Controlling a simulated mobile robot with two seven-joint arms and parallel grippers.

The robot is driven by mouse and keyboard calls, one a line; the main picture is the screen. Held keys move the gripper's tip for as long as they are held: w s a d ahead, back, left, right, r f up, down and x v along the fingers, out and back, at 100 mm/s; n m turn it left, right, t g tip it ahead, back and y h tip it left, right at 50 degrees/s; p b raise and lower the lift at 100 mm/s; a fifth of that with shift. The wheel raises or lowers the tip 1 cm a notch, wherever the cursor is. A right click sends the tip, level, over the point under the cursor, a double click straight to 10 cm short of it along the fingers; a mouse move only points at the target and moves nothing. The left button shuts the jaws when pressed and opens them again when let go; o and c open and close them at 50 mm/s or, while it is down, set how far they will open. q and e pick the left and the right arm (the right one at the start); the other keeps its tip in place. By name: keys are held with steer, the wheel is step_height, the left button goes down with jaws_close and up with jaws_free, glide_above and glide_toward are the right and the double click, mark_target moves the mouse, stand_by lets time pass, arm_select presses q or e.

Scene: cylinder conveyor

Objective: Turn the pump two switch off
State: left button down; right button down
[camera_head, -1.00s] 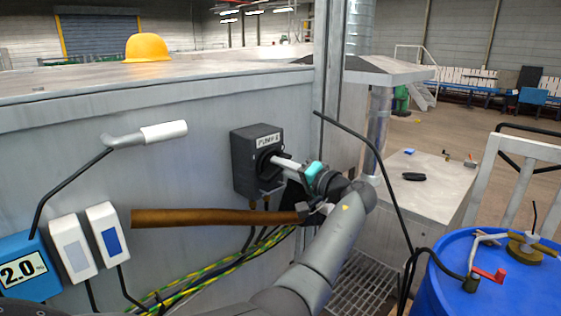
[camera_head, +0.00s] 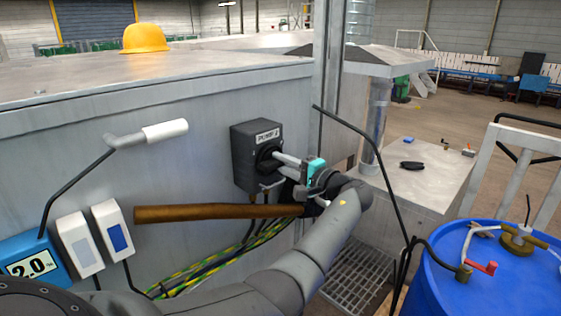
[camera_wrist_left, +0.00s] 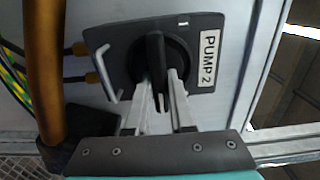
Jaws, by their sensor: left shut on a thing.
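The pump two switch is a dark grey box (camera_head: 245,150) with a white label, on the grey metal wall in the head view. In the left wrist view, its black rotary handle (camera_wrist_left: 155,52) lies parallel to the "PUMP 2" label (camera_wrist_left: 207,52). My left gripper (camera_head: 277,162) reaches it from the right. Its two pale fingers, also in the left wrist view (camera_wrist_left: 160,82), are shut on the handle, one on each side. The fingers hide part of the knob. My right gripper is not in view.
Yellow-green cables (camera_head: 225,257) run beneath. A white-handled lever (camera_head: 163,132) is left of the switch. A blue drum (camera_head: 500,275) stands at right.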

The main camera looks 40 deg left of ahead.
arm_select(q)
steer(key=shift+f, duration=0.1)
steer(key=c, duration=0.8)
jaws_free()
steer(key=shift+d, duration=0.1)
steer(key=shift+s+d+b, duration=0.2)
steer(key=shift+d+b, duration=0.35)
steer(key=shift+d, duration=1.95)
steer(key=shift+s+d+b, duration=0.25)
steer(key=shift+d+b, duration=0.35)
steer(key=shift+d, duration=1.9)
steer(key=shift+s+d+b, duration=0.2)
steer(key=shift+d+b, duration=0.35)
steer(key=shift+d, duration=1.95)
